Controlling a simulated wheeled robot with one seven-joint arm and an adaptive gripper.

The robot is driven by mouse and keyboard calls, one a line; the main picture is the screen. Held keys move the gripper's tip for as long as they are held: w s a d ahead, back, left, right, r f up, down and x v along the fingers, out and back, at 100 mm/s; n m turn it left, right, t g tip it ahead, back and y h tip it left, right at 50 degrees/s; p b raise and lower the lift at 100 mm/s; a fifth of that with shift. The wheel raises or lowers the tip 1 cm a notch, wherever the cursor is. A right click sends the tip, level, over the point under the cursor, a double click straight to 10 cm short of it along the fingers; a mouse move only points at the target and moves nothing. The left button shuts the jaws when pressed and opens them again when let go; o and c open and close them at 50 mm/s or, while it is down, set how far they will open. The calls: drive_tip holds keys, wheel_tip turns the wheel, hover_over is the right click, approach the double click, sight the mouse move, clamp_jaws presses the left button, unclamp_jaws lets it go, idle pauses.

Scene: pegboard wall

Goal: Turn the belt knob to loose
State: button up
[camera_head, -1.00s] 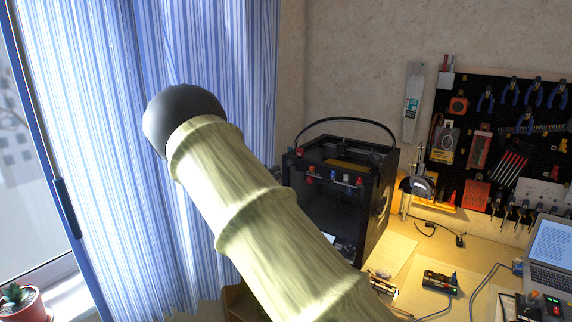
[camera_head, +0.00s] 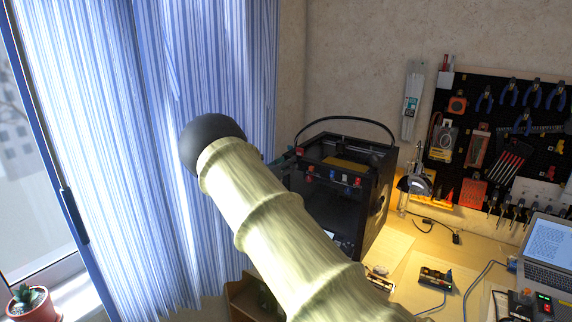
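A black 3D printer (camera_head: 381,200) with an open frame and a curved black hose above it stands on the bench. Small red and blue parts, possibly knobs, sit along its upper front bar; one is red (camera_head: 311,170). I cannot tell which of them is the belt knob or how it is set. My pale, ribbed arm with its dark rounded end crosses in front of the printer's left side and hides part of it. My gripper does not show clearly in this view.
A pegboard (camera_head: 474,118) with pliers and other tools hangs at the right. A lamp (camera_head: 415,184), a laptop (camera_head: 552,250) and a small device with a cable (camera_head: 436,277) are on the bench. Blue striped curtains (camera_head: 110,150) and a potted plant (camera_head: 30,305) are at the left.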

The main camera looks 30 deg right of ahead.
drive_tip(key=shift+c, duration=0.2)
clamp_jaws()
